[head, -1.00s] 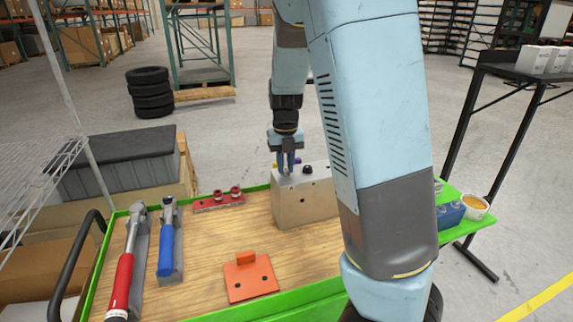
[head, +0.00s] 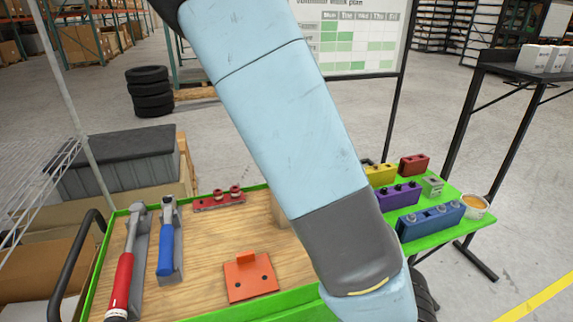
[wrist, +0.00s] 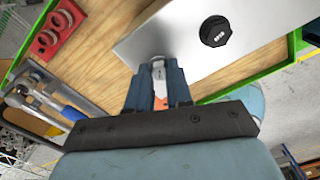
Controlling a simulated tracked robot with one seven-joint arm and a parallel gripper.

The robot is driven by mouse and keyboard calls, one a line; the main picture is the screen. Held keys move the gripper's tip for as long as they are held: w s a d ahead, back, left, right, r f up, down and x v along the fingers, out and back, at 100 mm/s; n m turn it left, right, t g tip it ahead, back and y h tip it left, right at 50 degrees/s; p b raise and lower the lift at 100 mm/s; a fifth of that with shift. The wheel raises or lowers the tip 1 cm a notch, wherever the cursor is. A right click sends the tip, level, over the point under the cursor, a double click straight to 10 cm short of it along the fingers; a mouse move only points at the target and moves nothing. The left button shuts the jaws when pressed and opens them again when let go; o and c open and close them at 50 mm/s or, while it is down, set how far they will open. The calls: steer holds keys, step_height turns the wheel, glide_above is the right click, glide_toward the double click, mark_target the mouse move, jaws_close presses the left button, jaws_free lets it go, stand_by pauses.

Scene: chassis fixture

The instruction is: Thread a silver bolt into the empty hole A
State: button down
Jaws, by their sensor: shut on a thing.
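In the wrist view my gripper (wrist: 158,80) is shut on a small silver piece that looks like a silver bolt (wrist: 158,62), mostly hidden between the fingertips. The fingertips are at or over the edge of the grey metal block (wrist: 185,50); I cannot tell whether the bolt touches it. A black bolt head (wrist: 215,31) sits on the block's face, right of the fingers. Hole A cannot be made out. In the head view my arm hides my gripper and most of the block (head: 285,211).
A red holder (head: 219,202), an orange bracket (head: 250,279), a red-handled tool (head: 123,285) and a blue-handled tool (head: 166,250) lie on the wooden top. On the green shelf stand yellow (head: 380,175), purple (head: 397,197), red (head: 414,165) and blue (head: 431,223) holders and a bowl (head: 475,207).

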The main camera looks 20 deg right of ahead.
steer(key=shift+s+m, duration=0.1)
steer(key=shift+m, duration=0.9)
steer(key=shift+m, duration=0.3)
steer(key=c, duration=0.9)
jaws_free()
steer(key=shift+c, duration=0.2)
steer(key=shift+r, duration=1.25)
